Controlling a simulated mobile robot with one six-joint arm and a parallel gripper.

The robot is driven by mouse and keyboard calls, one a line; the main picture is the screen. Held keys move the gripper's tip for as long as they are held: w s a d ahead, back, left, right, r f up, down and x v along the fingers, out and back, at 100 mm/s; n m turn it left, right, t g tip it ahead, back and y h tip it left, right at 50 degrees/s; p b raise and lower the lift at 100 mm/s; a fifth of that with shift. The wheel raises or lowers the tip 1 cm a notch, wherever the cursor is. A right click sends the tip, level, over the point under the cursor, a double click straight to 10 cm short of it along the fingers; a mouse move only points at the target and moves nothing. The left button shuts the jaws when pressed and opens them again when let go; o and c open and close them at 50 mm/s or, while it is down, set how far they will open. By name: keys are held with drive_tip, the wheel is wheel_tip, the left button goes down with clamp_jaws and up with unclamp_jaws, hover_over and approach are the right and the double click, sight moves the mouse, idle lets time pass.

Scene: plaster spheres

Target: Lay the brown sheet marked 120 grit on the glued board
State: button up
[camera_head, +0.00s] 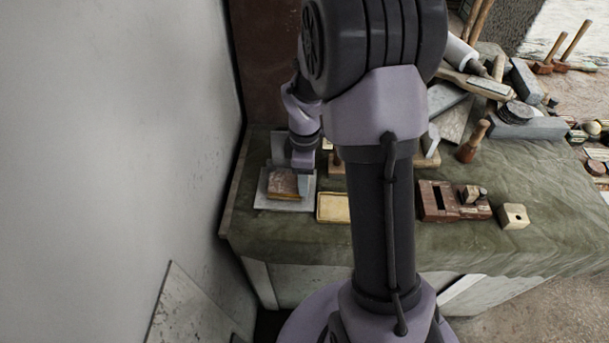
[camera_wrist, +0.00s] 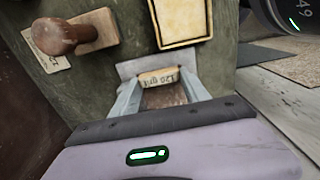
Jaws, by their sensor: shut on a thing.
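The brown sheet (camera_head: 283,184) sits between my gripper's fingers, over a grey plate (camera_head: 264,203) at the table's left end. In the wrist view the sheet (camera_wrist: 164,97) carries a tan label reading "120 grit", upside down. My gripper (camera_head: 301,186) is shut on it, with one pale finger on each side in the wrist view (camera_wrist: 158,88). Whether the sheet touches the plate is unclear. A pale yellow board with a darker rim (camera_head: 333,208), seemingly the glued board, lies flat just right of the plate; it also shows in the wrist view (camera_wrist: 181,22). Its face looks bare.
A wooden block with a round knob (camera_wrist: 75,37) stands near the board. A brown wooden plane (camera_head: 440,204) and a pale holed block (camera_head: 513,216) lie to the right. Stones and mallets crowd the back. A grey wall (camera_head: 150,120) rises close on the left.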

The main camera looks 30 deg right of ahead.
drive_tip(key=shift+f+b, duration=0.4)
drive_tip(key=shift+f, duration=0.25)
drive_tip(key=o, duration=1.4)
drive_tip(key=shift+r, duration=0.1)
drive_tip(key=shift+r+p, duration=1.9)
drive_tip(key=shift+r, duration=0.1)
